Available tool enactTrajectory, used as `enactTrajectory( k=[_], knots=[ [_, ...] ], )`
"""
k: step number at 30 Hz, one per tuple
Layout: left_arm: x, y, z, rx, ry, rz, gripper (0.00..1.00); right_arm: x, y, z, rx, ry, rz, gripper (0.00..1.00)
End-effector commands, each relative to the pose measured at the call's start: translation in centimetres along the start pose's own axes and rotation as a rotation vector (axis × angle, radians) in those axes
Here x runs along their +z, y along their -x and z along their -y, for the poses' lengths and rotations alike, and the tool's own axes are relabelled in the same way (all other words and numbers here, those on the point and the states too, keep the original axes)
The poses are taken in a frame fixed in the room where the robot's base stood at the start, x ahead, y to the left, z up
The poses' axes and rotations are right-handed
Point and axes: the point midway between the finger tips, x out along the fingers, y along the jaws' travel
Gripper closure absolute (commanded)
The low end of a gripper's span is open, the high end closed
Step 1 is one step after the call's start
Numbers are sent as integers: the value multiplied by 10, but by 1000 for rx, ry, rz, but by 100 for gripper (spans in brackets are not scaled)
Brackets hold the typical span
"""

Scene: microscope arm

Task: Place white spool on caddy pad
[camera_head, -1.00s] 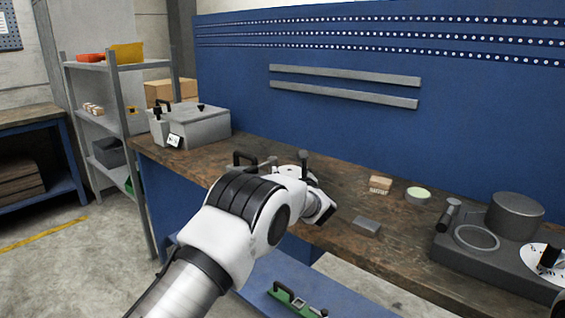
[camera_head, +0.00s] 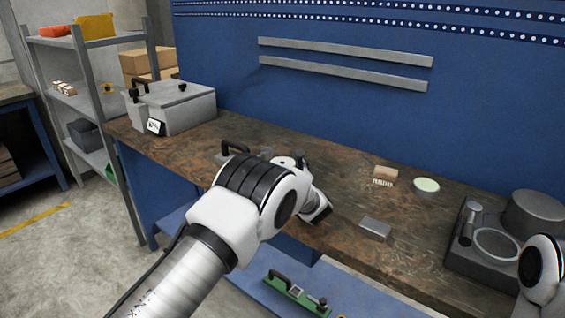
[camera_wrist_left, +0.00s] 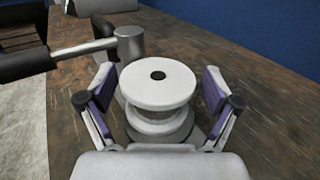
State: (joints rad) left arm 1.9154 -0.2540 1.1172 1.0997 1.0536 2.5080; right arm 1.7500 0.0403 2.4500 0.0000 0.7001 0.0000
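The white spool (camera_wrist_left: 158,84), with a dark hole in its top, stands upright on a grey round base (camera_wrist_left: 190,130) in the left wrist view. My left gripper (camera_wrist_left: 158,92) is open, one finger on each side of the spool, with gaps showing between fingers and spool. In the head view only a bit of the spool (camera_head: 287,162) shows behind my left arm. My right arm comes in at the right edge of the head view; its gripper is out of view. I cannot tell which surface is the caddy pad.
A hammer-like tool (camera_wrist_left: 130,42) lies close to the left finger. A grey case (camera_head: 178,108) stands at left.

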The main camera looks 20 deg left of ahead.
Motion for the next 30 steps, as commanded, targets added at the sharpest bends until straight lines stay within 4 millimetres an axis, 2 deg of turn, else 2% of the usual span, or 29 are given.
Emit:
enactTrajectory(
  k=[12,16,20,21,22,30],
  knots=[
    [2,5,1,-2,1,2,0,0,0,0,0,0,0,60],
    [2,26,2,-3,0,3,0,0,-2,0,0,0,0,60],
    [2,61,2,-4,-3,4,0,0,-5,0,0,0,0,60],
    [12,65,0,-1,-3,2,0,0,15,0,0,0,1,60],
    [14,68,0,0,-3,-1,0,1,27,0,0,0,2,60],
    [14,93,1,0,0,-1,0,0,94,1,0,0,0,60]
  ],
)
